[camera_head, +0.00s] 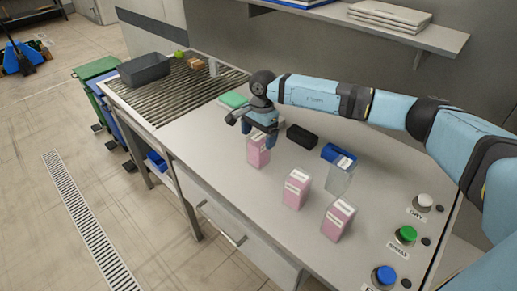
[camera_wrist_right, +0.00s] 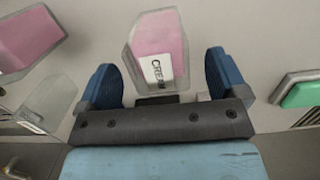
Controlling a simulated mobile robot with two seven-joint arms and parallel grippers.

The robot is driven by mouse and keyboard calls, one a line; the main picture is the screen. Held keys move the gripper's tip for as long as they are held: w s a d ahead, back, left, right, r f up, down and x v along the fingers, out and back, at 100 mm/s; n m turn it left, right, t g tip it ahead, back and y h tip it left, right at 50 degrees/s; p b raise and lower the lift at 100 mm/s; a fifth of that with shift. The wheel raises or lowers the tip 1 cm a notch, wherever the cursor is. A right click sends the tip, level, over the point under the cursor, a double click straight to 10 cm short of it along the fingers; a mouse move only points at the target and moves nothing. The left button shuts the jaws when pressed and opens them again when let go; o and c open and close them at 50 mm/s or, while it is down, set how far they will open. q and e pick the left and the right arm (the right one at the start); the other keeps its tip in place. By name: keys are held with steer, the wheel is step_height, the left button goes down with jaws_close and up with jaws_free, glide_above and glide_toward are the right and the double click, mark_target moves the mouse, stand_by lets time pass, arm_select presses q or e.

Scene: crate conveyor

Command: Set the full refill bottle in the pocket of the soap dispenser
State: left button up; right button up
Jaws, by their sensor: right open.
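My right gripper (camera_head: 258,132) is open, reaching down over a pink-filled clear bottle (camera_head: 258,152) on the counter. In the right wrist view this bottle (camera_wrist_right: 160,50), labelled "CREAM", lies between the two blue fingers (camera_wrist_right: 163,82), with a visible gap on each side. Two more pink-filled bottles stand nearer the front, one in the middle (camera_head: 296,188) and one at the right (camera_head: 338,219). A clear, nearly colourless container (camera_head: 339,180) stands by a blue part with a white label (camera_head: 339,155); this may be the dispenser, but I cannot tell. My left gripper is out of view.
A black block (camera_head: 301,136) lies just right of my gripper. A green-topped item (camera_head: 233,100) lies behind it. Green, white and blue buttons (camera_head: 405,235) line the right end. A dark crate (camera_head: 144,69) sits on the roller conveyor (camera_head: 180,92). The counter's front left is clear.

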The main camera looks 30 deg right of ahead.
steer(key=shift+s+a+f, duration=0.1)
steer(key=shift+f, duration=1.35)
steer(key=c, duration=1.3)
steer(key=shift+o, duration=0.2)
steer(key=shift+r, duration=0.2)
step_height(320, 180, up, 20)
steer(key=b, duration=0.2)
steer(key=s+a+n+g+h+p, duration=0.1)
steer(key=s+a+n+p, duration=0.5)
steer(key=s+n+p, duration=0.4)
steer(key=s+n, duration=0.2)
steer(key=n, duration=0.2)
steer(key=shift+a+f+p, duration=0.3)
steer(key=shift+p, duration=0.1)
